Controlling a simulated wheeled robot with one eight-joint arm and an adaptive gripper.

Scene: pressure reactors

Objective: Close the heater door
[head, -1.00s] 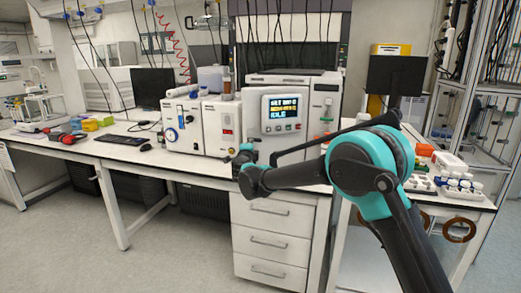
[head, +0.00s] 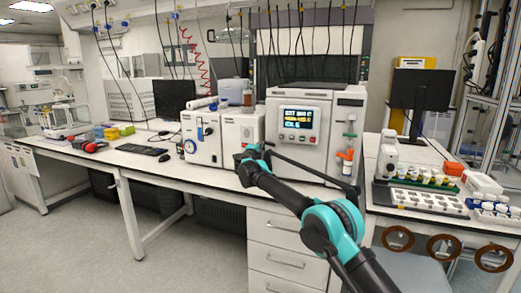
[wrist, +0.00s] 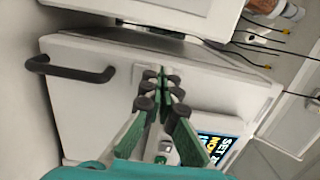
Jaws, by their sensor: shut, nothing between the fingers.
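The heater (head: 277,137) is a white box on the bench in the head view, with a blue and yellow display on its front. The wrist view shows a white panel (wrist: 100,58) with a black bar handle (wrist: 75,73) at its left; I take it as the heater door. The display (wrist: 215,148) is partly hidden by my fingers at lower right. How far the door stands open I cannot tell. My gripper (wrist: 162,85) is shut and empty, its green fingers in front of the panel. Contact is unclear. In the head view its fingertips are not distinct.
A smaller white instrument (head: 203,137) stands left of the heater. A keyboard (head: 142,149) and monitor (head: 174,98) are farther left. Vial racks (head: 428,201) and a dark monitor (head: 421,100) stand on the right bench. Drawers (head: 285,240) are below the heater.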

